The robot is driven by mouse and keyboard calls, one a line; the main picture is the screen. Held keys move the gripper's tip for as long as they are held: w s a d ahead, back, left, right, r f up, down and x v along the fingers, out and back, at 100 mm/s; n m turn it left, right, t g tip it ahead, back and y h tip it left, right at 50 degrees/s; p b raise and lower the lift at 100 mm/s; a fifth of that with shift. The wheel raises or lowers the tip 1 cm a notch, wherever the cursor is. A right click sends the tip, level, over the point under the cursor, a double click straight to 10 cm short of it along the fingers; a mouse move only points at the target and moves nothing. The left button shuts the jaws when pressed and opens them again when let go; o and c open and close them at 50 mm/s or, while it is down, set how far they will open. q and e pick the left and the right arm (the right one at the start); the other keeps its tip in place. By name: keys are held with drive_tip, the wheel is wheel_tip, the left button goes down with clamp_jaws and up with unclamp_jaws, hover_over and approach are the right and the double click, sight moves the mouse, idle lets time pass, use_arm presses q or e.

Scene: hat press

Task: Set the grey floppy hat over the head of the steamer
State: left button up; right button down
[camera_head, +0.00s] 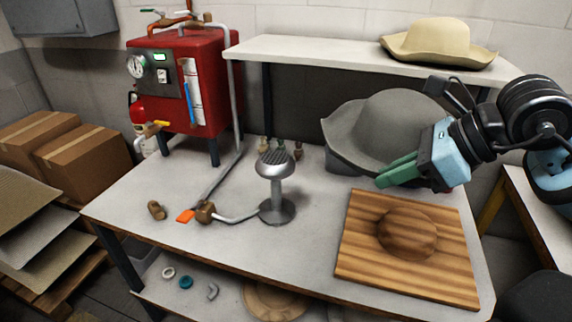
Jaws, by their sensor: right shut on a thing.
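The grey floppy hat (376,122) is at the back right of the table, held tilted with its crown up and its brim spread toward the left. My right gripper (397,173) comes in from the right with its green fingers at the hat's lower front brim, shut on the hat. The fingers' exact hold on the brim is partly hidden. The steamer (276,187) stands upright in the middle of the table, with a round perforated metal head (275,163) on a short post. The head is bare, and the hat is apart from it, to its right. My left gripper is not in view.
A striped wooden board with a round block (408,233) lies at the front right. A red boiler (180,85) stands at the back left, its pipe running to the steamer. A tan hat (438,42) sits on the raised shelf (330,52). The table's front left is mostly clear.

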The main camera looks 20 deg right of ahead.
drive_tip(key=w+a+f+m, duration=0.1)
drive_tip(key=a+f, duration=0.3)
drive_tip(key=f, duration=0.4)
drive_tip(key=w+a+f+m+t+h, duration=0.1)
drive_tip(key=w+a+f, duration=0.1)
drive_tip(key=a+f, duration=0.3)
wheel_tip(320, 180, down, 4)
drive_tip(key=shift+w+a+r+h, duration=0.1)
drive_tip(key=shift+w+a+h, duration=0.15)
drive_tip(key=shift+w+h, duration=0.1)
